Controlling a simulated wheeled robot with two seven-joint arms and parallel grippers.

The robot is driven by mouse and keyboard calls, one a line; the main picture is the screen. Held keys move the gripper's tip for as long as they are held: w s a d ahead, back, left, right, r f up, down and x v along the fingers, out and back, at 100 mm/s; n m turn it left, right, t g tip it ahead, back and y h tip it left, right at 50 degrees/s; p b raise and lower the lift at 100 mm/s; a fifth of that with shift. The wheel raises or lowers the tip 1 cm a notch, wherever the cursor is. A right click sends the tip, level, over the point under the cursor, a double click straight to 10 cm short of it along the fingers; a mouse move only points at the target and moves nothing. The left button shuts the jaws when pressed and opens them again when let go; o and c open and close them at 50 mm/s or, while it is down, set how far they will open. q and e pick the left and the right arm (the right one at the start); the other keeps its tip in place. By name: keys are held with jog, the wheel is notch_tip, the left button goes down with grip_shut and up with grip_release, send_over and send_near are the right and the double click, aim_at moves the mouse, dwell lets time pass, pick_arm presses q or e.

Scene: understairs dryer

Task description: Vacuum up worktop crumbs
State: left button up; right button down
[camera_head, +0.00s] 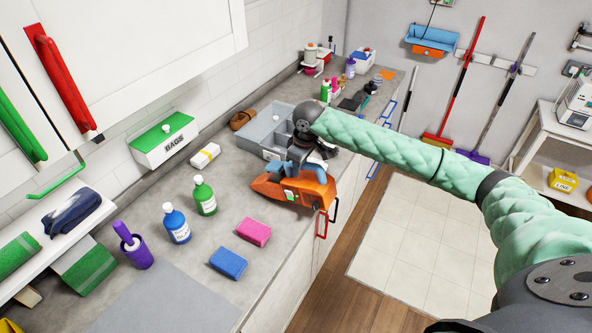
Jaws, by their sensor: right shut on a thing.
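The grey worktop (200,250) runs from the lower left to the far wall. An orange handheld vacuum (300,190) with a blue part on top is at the worktop's right edge, beside a grey divided tray. My right arm reaches in from the right, and my right gripper (300,163) is shut on the vacuum from above. Its fingertips are mostly hidden behind the vacuum and wrist. I cannot tell whether the vacuum touches the worktop. No crumbs can be made out at this size. My left gripper is not in view.
A grey tray (262,130) stands behind the vacuum. A green bottle (204,197), a blue bottle (177,225), a pink sponge (254,232) and a blue sponge (229,263) stand or lie nearer. More bottles crowd the far end. White cupboards hang above left.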

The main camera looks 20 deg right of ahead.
jog(key=shift+w+d, duration=2.45)
jog(key=shift+d, duration=0.65)
notch_tip(320, 180, up, 7)
jog(key=shift+s+a, duration=0.1)
